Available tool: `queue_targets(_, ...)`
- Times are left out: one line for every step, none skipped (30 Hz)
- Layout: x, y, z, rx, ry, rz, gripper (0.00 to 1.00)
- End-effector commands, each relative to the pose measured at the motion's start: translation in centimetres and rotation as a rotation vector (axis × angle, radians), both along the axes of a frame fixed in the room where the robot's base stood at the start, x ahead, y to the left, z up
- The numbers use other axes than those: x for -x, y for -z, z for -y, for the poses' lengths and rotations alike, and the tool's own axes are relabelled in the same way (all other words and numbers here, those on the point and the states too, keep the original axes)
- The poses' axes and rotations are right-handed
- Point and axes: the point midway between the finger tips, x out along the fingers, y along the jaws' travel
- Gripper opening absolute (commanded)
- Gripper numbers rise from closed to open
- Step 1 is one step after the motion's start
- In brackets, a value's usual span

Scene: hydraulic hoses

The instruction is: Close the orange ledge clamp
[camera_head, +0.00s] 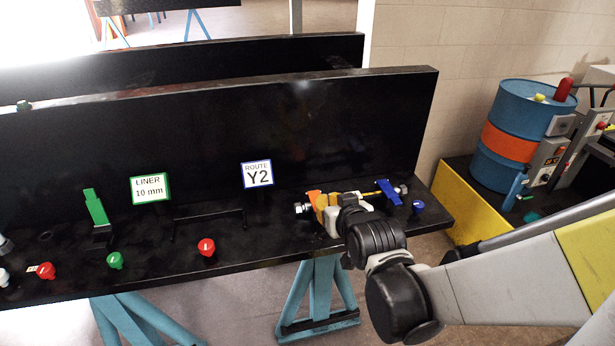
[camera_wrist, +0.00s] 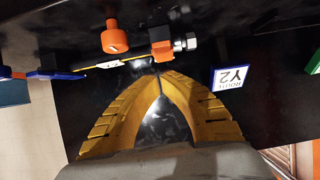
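The orange ledge clamp (camera_head: 314,198) sits on the black bench ledge, right of the Y2 sign and partly hidden by my gripper. In the wrist view the orange clamp (camera_wrist: 161,42) is a small block with a hex nut beside it, just beyond my fingertips. I cannot tell clearly how its lever stands. My gripper (camera_head: 331,211) is close to the clamp. In the wrist view its yellow fingers (camera_wrist: 157,77) bow inward and their tips meet. Nothing shows between them, and a small gap appears between tips and clamp.
An orange knob (camera_wrist: 115,39) is beside the clamp. A thin yellow line runs towards a blue clamp (camera_head: 388,191) on the right. A green clamp (camera_head: 95,208) stands upright left. A red knob (camera_head: 207,248) and Y2 sign (camera_head: 257,174) are nearby. The back board (camera_head: 290,120) rises behind.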

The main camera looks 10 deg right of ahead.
Motion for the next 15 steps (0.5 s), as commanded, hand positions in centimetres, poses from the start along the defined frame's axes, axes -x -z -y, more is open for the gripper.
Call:
queue_targets(0.1,0.7,0.0,0.000,0.000,0.000,0.00)
queue_targets(0.1,0.9,0.0,0.000,0.000,0.000,0.00)
queue_targets(0.2,1.2,0.0,0.000,0.000,0.000,0.00)
queue_targets(0.3,1.4,0.0,0.000,0.000,-0.001,0.00)
queue_targets(0.4,1.6,0.0,0.000,0.000,-0.001,0.00)
queue_targets(0.5,1.8,0.0,0.000,0.000,-0.001,0.00)
queue_targets(0.5,2.0,0.0,0.000,0.000,-0.001,0.00)
queue_targets(0.6,2.1,0.0,0.000,0.000,-0.001,0.00)
queue_targets(0.7,2.3,0.0,0.000,0.000,-0.001,0.00)
queue_targets(0.7,2.4,0.0,0.000,0.000,-0.001,0.00)
queue_targets(0.7,2.5,0.0,0.000,0.000,-0.001,0.00)
queue_targets(0.8,2.7,0.0,0.000,0.000,-0.001,0.00)
queue_targets(0.8,2.8,0.0,0.000,0.000,-0.001,0.00)
queue_targets(0.8,2.8,0.0,0.000,0.000,-0.001,0.00)
queue_targets(0.9,2.9,0.0,0.000,0.000,-0.001,0.00)
